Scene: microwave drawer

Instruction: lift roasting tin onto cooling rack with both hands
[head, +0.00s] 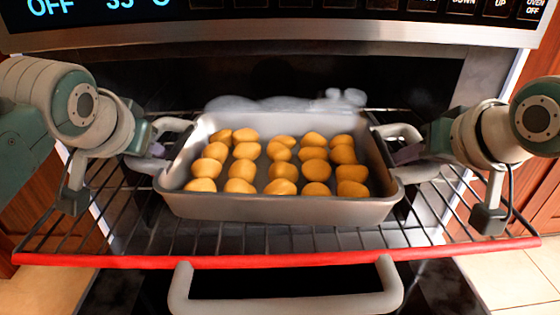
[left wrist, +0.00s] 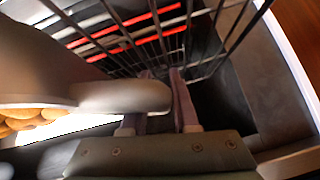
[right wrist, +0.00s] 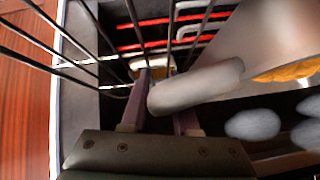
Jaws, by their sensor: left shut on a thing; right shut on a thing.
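The grey roasting tin (head: 280,208) holds rows of round golden-brown pieces (head: 282,170). It is level, over the red-edged wire rack (head: 215,240) in the oven opening; I cannot tell whether its base touches the wires. My left gripper (head: 152,157) is shut on the tin's left handle (head: 172,125), which also shows in the left wrist view (left wrist: 125,97). My right gripper (head: 408,153) is shut on the right handle (head: 397,132), seen in the right wrist view (right wrist: 197,87) too. No separate cooling rack is identifiable.
The oven's control panel (head: 290,35) overhangs the opening. Pale smoke or steam (head: 285,103) hangs behind the tin. A thick grey door handle (head: 285,303) is below the rack's red front edge (head: 280,261). Glowing red bars (left wrist: 130,40) show beyond the wires.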

